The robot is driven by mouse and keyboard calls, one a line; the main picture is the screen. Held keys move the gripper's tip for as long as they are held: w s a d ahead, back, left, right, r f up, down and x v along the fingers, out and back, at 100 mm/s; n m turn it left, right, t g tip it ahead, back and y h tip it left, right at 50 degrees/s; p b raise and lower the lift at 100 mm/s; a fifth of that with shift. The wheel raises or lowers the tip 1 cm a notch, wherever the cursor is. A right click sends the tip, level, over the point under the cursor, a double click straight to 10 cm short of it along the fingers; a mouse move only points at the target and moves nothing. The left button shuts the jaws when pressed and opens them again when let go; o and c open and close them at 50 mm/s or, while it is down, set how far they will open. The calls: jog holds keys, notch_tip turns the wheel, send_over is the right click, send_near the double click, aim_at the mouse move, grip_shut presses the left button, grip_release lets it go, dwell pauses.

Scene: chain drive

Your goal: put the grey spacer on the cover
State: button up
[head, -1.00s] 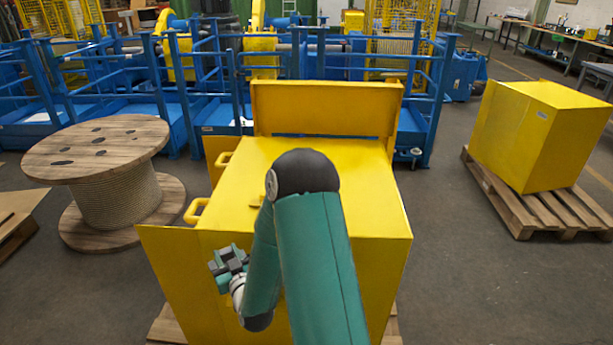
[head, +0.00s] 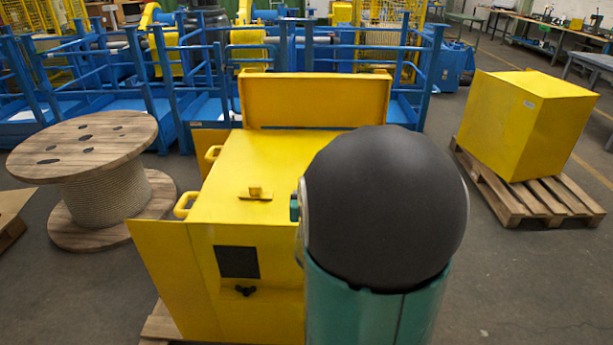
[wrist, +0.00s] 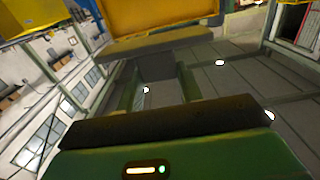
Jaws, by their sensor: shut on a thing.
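My gripper shows in the wrist view (wrist: 158,78), its two dark pads facing each other. A plain grey block between them appears to be the grey spacer (wrist: 157,67); its edges are hard to make out against the grey background. In the head view my arm hides the gripper and the spacer. The yellow housing stands in front of me; its flat top (head: 285,160) looks like the cover, with a small yellow block (head: 256,192) on it. I cannot tell how far the spacer is from the cover.
A yellow panel (head: 315,101) stands upright at the housing's back edge. The front has a dark square opening (head: 237,262) and a black knob (head: 245,291). A wooden cable reel (head: 95,187) stands left; a yellow box (head: 527,125) on a pallet (head: 545,208) stands right.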

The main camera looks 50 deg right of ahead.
jog(key=w+d+f, duration=0.1)
jog(key=d+f, duration=0.2)
jog(key=d, duration=0.1)
jog(key=w+d+f, duration=0.1)
jog(key=d+f, duration=0.2)
jog(key=d, duration=0.1)
jog(key=w+d+f, duration=0.2)
jog(key=d+f, duration=0.1)
jog(key=d, duration=0.1)
jog(key=shift+d, duration=0.25)
jog(key=shift+d+f, duration=0.15)
jog(key=shift+f, duration=0.85)
jog(key=shift+d+f, duration=0.15)
jog(key=shift+f, duration=0.85)
jog(key=o, duration=1.3)
jog(key=shift+c, duration=0.2)
